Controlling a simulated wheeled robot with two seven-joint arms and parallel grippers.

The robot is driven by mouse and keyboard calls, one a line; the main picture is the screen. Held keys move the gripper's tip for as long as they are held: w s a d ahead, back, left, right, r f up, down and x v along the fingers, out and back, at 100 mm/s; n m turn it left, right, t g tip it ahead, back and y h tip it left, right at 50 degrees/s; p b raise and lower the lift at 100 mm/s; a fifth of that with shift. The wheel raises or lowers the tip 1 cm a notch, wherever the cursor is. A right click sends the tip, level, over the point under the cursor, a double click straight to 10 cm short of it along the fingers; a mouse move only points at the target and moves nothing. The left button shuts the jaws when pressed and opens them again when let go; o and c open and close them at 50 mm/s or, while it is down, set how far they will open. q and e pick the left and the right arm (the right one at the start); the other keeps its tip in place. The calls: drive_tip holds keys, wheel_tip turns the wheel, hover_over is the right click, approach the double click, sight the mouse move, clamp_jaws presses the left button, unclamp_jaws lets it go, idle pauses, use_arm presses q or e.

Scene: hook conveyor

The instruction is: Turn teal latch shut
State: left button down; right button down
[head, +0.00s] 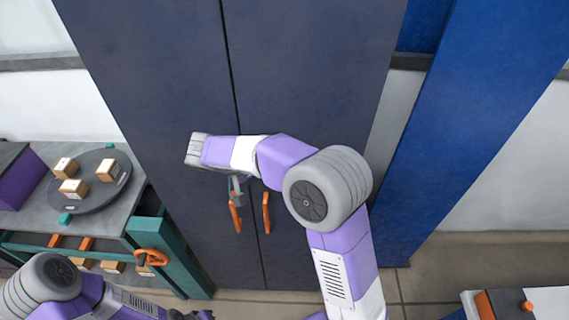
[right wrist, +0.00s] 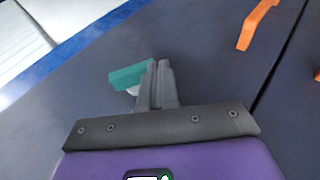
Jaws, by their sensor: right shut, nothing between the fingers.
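The teal latch (right wrist: 130,76) shows in the right wrist view as a short bar on the dark cabinet door, with a pale round piece partly visible under it. In the head view I cannot make it out; my right arm covers part of the doors. My right gripper (right wrist: 160,66) is shut and empty, its fingertips beside the latch's right end in the wrist view. Whether they touch is unclear. In the head view the right gripper (head: 237,188) appears in front of the doors near the handles. My left gripper (head: 190,315) is barely visible at the bottom edge.
Two orange handles (head: 266,212) flank the seam of the dark cabinet (head: 170,70). A bench (head: 110,215) at left carries a round grey tray (head: 90,195) with several small boxes. An orange handwheel (head: 150,257) is on its front. A blue panel (head: 460,130) stands at right.

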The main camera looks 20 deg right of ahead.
drive_tip(key=shift+d+f+b, duration=0.15)
drive_tip(key=shift+f+b, duration=0.55)
drive_tip(key=shift+f, duration=0.2)
idle(0.9)
drive_tip(key=w+a+r+p, duration=0.2)
drive_tip(key=a+r, duration=0.4)
drive_tip(key=a, duration=0.6)
drive_tip(key=shift+w+p, duration=0.3)
drive_tip(key=shift+w, duration=0.15)
drive_tip(key=shift+r, duration=0.1)
